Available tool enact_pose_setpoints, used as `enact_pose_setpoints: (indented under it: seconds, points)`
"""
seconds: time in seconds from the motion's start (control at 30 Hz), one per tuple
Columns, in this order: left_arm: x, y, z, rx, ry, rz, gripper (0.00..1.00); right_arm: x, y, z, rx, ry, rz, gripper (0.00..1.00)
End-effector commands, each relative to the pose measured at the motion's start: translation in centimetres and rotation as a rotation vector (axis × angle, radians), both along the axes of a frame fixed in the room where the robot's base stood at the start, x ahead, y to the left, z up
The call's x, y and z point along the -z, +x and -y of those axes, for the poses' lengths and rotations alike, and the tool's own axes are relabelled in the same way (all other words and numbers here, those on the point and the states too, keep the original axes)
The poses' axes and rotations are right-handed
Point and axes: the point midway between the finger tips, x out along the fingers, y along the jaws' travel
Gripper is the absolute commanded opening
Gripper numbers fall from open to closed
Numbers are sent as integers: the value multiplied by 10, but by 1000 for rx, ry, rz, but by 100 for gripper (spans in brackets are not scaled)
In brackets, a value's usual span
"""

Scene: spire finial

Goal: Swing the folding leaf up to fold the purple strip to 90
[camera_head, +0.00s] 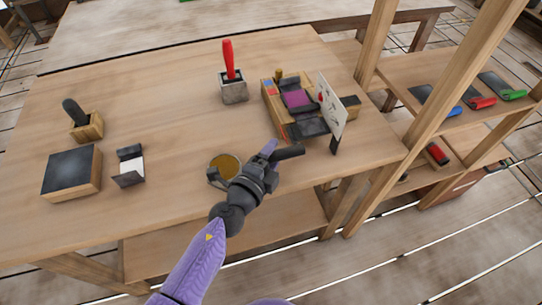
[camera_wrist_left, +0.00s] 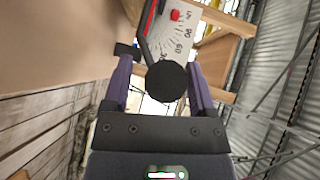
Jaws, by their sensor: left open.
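The bending machine (camera_head: 272,108) stands at the right of the table, with the purple strip (camera_head: 297,98) lying on it. The dark folding leaf (camera_head: 311,127) is at its near side, looking low and roughly flat. A white dial plate (camera_head: 331,104) with angle marks stands at its right end; it also shows in the left wrist view (camera_wrist_left: 186,30). My left gripper (camera_head: 275,151) is open at the table's front edge, around or just behind a black handle (camera_head: 291,152). In the wrist view the handle's round end (camera_wrist_left: 166,81) lies between the fingers; contact is unclear.
A red-handled tool in a grey block (camera_head: 234,92), a round brass-coloured dish (camera_head: 224,166), a small black-and-white stand (camera_head: 130,166), a dark-topped block (camera_head: 71,172) and a black-handled tool (camera_head: 84,120) stand on the table. A wooden shelf post (camera_head: 440,110) rises at the right. The table's middle is clear.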

Motion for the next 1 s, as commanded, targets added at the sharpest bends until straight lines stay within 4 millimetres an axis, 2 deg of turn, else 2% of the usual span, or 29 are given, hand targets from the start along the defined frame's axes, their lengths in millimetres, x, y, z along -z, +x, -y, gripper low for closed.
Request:
enact_pose_setpoints:
  seconds: [0.13, 0.4, 0.47, 0.5, 1.0]
  points:
    - [0, 0, 0, 0, 0, 0, 73, 0, 0, 0, -1, 1, 0, 76]
    - [0, 0, 0, 0, -1, 0, 16, 0, 0, 0, -1, 1, 0, 76]
    - [0, 0, 0, 0, -1, 0, 3, 0, 0, 0, -2, 1, 0, 76]
    - [0, 0, 0, 0, -1, 0, 0, 0, 0, 0, -2, 1, 0, 76]
    - [0, -1, 0, -1, 0, -1, 0, 0, -1, 0, -1, 0, -1, 76]
